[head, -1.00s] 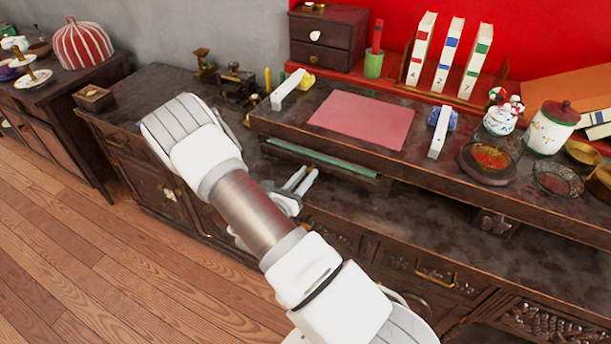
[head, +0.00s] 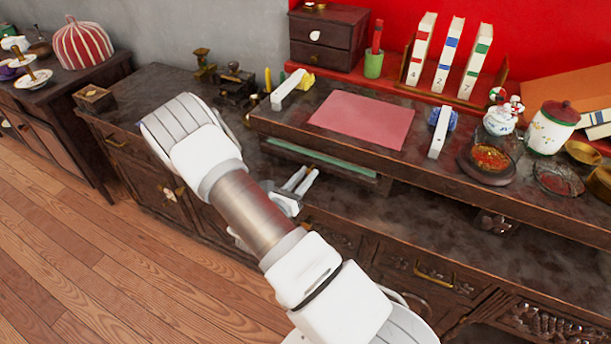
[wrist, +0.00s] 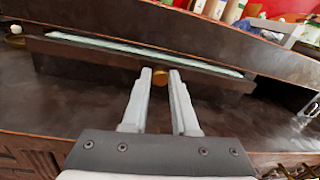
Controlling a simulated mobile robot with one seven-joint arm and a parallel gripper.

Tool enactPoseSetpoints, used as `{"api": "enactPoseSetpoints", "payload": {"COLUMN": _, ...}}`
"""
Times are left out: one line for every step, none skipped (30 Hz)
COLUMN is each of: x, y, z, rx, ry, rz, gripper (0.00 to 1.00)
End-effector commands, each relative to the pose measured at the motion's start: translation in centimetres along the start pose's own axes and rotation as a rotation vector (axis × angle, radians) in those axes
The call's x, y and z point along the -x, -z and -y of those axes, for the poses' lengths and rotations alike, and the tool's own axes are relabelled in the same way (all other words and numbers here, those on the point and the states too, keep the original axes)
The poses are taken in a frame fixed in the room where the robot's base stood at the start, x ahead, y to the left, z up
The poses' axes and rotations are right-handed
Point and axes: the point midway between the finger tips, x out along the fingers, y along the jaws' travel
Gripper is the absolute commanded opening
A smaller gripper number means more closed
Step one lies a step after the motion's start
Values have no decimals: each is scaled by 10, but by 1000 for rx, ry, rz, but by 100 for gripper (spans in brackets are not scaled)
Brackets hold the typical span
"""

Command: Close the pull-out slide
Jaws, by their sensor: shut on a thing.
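The pull-out slide (head: 335,164) has a green top and a dark wooden front. It sits under the raised desk top and sticks out a little from beneath its edge. In the wrist view, its dark front panel (wrist: 95,66) spans the upper part, with a green strip along its top. A small round brass knob (wrist: 160,77) is at the middle of that panel. My gripper (head: 305,174) is in front of the slide. In the wrist view, my gripper (wrist: 160,73) has its two fingertips shut on the knob, one on each side.
The raised desk top (head: 270,122) carries a pink sheet (head: 362,120), white paperweights, jars and dishes. The lower cabinet surface (head: 420,230) beneath it is mostly clear. A small drawer box (head: 330,38) and numbered books (head: 448,55) stand behind.

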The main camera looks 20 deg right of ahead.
Motion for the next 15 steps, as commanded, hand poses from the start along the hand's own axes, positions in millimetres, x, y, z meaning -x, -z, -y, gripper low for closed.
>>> {"api": "enactPoseSetpoints", "payload": {"x": 0, "y": 0, "z": 0, "rx": 0, "ry": -1, "rz": -1, "gripper": 0}}
{"api": "enactPoseSetpoints", "payload": {"x": 0, "y": 0, "z": 0, "rx": 0, "ry": -1, "rz": -1, "gripper": 0}}
{"api": "enactPoseSetpoints", "payload": {"x": 0, "y": 0, "z": 0, "rx": 0, "ry": -1, "rz": -1, "gripper": 0}}
{"api": "enactPoseSetpoints", "payload": {"x": 0, "y": 0, "z": 0, "rx": 0, "ry": -1, "rz": -1, "gripper": 0}}
{"api": "enactPoseSetpoints", "payload": {"x": 0, "y": 0, "z": 0, "rx": 0, "ry": -1, "rz": -1, "gripper": 0}}
{"api": "enactPoseSetpoints", "payload": {"x": 0, "y": 0, "z": 0, "rx": 0, "ry": -1, "rz": -1, "gripper": 0}}
{"api": "enactPoseSetpoints", "payload": {"x": 0, "y": 0, "z": 0, "rx": 0, "ry": 0, "rz": -1, "gripper": 0}}
{"api": "enactPoseSetpoints", "payload": {"x": -2, "y": 0, "z": 0, "rx": 0, "ry": 0, "rz": -1, "gripper": 0}}
{"api": "enactPoseSetpoints", "payload": {"x": -4, "y": 1, "z": 0, "rx": -1, "ry": 1, "rz": -1, "gripper": 0}}
{"api": "enactPoseSetpoints", "payload": {"x": -7, "y": 1, "z": -1, "rx": -1, "ry": 1, "rz": -1, "gripper": 0}}
{"api": "enactPoseSetpoints", "payload": {"x": -11, "y": 1, "z": -1, "rx": -2, "ry": 2, "rz": 0, "gripper": 0}}
{"api": "enactPoseSetpoints", "payload": {"x": -18, "y": 1, "z": -2, "rx": -1, "ry": 2, "rz": 0, "gripper": 0}}
{"api": "enactPoseSetpoints", "payload": {"x": -23, "y": 1, "z": -2, "rx": -1, "ry": 1, "rz": -1, "gripper": 0}}
{"api": "enactPoseSetpoints", "payload": {"x": -28, "y": 1, "z": -3, "rx": -2, "ry": 1, "rz": 0, "gripper": 0}}
{"api": "enactPoseSetpoints", "payload": {"x": -34, "y": 1, "z": -3, "rx": 0, "ry": 2, "rz": 0, "gripper": 0}}
